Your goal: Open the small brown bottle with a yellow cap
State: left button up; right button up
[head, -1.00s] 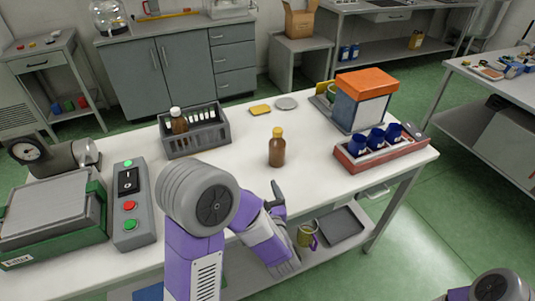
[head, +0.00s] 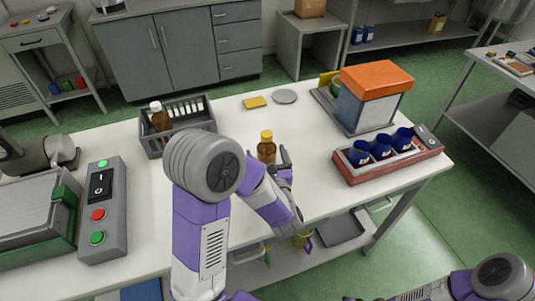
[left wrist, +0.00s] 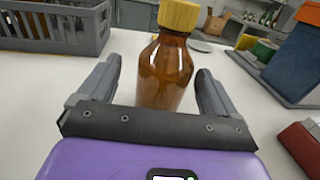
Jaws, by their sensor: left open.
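The small brown bottle (head: 266,151) with a yellow cap (head: 266,135) stands upright on the white table. My left gripper (head: 274,166) is open at the bottle, and its hand hides the bottle's lower part in the head view. In the left wrist view the bottle (left wrist: 166,75) stands between the two open fingers (left wrist: 158,68), with a visible gap on each side. The yellow cap (left wrist: 179,14) is on the bottle, above the fingers, and cut by the top edge. My right arm shows at the lower right, but its gripper is out of view.
A grey crate (head: 152,148) holds a white-capped brown bottle (head: 158,117). A yellow pad (head: 254,102) and grey disc (head: 285,97) lie behind. A button panel (head: 102,210) stands left.

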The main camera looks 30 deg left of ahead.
pick_arm(q)
jog(key=x, duration=0.2)
jog(key=shift+w+a+f, duration=0.15)
jog(key=shift+w+f, duration=0.1)
jog(key=shift+w, duration=0.15)
jog(key=shift+w+a+r, duration=0.1)
jog(key=shift+w+a, duration=0.25)
pick_arm(e)
jog(key=shift+f, duration=0.4)
pick_arm(q)
jog(key=c, duration=1.3)
pick_arm(e)
jog(key=shift+w, duration=0.1)
pick_arm(q)
jog(key=shift+r, duration=0.2)
jog(key=shift+c, duration=0.2)
pick_arm(e)
jog(key=shift+r, duration=0.1)
